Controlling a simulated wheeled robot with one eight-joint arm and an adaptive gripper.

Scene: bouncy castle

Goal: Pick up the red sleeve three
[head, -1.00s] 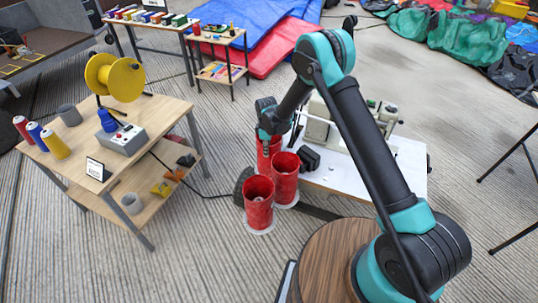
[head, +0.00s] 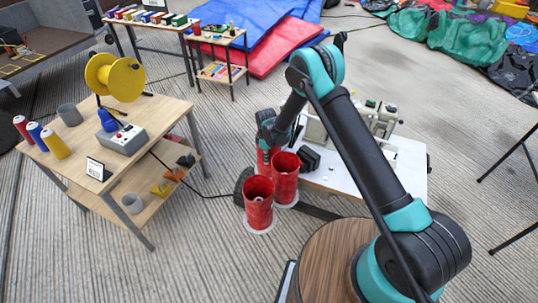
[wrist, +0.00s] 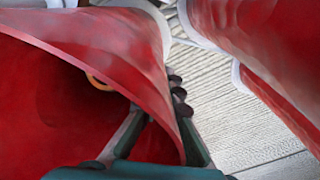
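Three red sleeves stand close together at the sewing table's left end in the head view. One is nearest (head: 258,205), one is in the middle (head: 286,180), and the third (head: 263,163) is mostly hidden behind them. Which one is sleeve three is not marked. My gripper (head: 268,139) points down at the hindmost sleeve, its fingertips hidden there. In the wrist view, my gripper (wrist: 165,120) has its fingers at the wall of an open-topped red sleeve (wrist: 50,110). The wall passes between them; whether they press on it cannot be told.
More red sleeve wall (wrist: 275,45) shows close by at the upper right of the wrist view. A white table (head: 390,180) with a sewing machine (head: 325,125) stands right of the sleeves. A wooden table (head: 140,140) with spools stands left.

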